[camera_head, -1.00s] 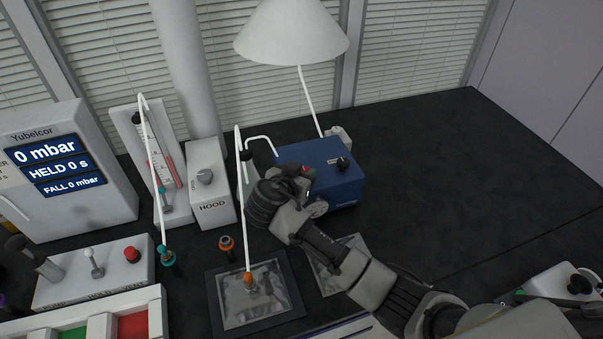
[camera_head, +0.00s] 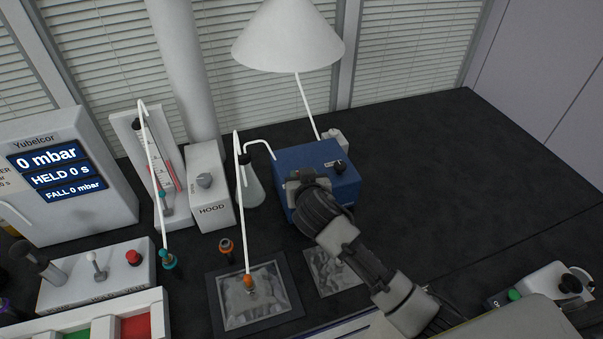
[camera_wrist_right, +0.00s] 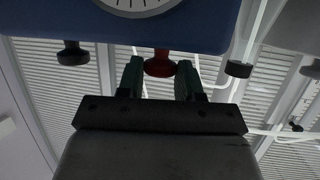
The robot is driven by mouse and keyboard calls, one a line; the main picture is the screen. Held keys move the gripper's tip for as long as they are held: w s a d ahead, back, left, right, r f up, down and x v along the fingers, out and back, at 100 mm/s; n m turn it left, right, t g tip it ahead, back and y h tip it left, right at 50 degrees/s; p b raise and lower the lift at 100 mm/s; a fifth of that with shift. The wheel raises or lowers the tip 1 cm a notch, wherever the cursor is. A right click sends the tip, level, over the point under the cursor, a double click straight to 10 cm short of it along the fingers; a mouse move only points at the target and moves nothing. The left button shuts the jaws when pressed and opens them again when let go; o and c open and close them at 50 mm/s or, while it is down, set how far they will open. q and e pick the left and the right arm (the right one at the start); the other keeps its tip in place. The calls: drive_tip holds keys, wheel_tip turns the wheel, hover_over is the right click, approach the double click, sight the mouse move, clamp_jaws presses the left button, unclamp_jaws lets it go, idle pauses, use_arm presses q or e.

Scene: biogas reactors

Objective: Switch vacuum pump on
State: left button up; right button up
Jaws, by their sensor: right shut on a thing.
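The vacuum pump appears to be the blue box (camera_head: 332,188) on the dark bench, with a black knob (camera_head: 340,166) on its top. My right gripper (camera_head: 300,185) is at the left part of the box and hides its front left. My left gripper is not in view.
A flask (camera_head: 250,188) with a white tube stands left of the pump, beside the HOOD box (camera_head: 210,190). A foil pouch on a dark pad (camera_head: 256,297) lies in front. A white lamp-like hood (camera_head: 288,35) hangs above.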

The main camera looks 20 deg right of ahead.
drive_tip(key=n+y+p, duration=0.1)
drive_tip(key=n+y, duration=0.1)
drive_tip(key=n+y+p, duration=0.1)
drive_tip(key=y+p, duration=0.1)
drive_tip(key=shift+d+r+n, duration=0.2)
drive_tip(key=shift+d+n, duration=0.2)
drive_tip(key=shift+w+d+f+n+g+y+p, duration=0.1)
drive_tip(key=shift+n+g+y+p, duration=0.1)
drive_tip(key=shift+n+y, duration=0.3)
drive_tip(key=shift+d+n+g+y+p, duration=0.1)
drive_tip(key=shift+n+g+y+p, duration=0.1)
drive_tip(key=shift+n+y, duration=0.3)
drive_tip(key=shift+f+n+y+b, duration=0.15)
drive_tip(key=shift+n+y+b, duration=0.2)
drive_tip(key=shift+n+y, duration=0.4)
drive_tip(key=shift+w+d+n+g+y+b, duration=0.1)
drive_tip(key=shift+n+g+y+b, duration=0.8)
drive_tip(key=shift+y, duration=0.25)
drive_tip(key=o, duration=0.9)
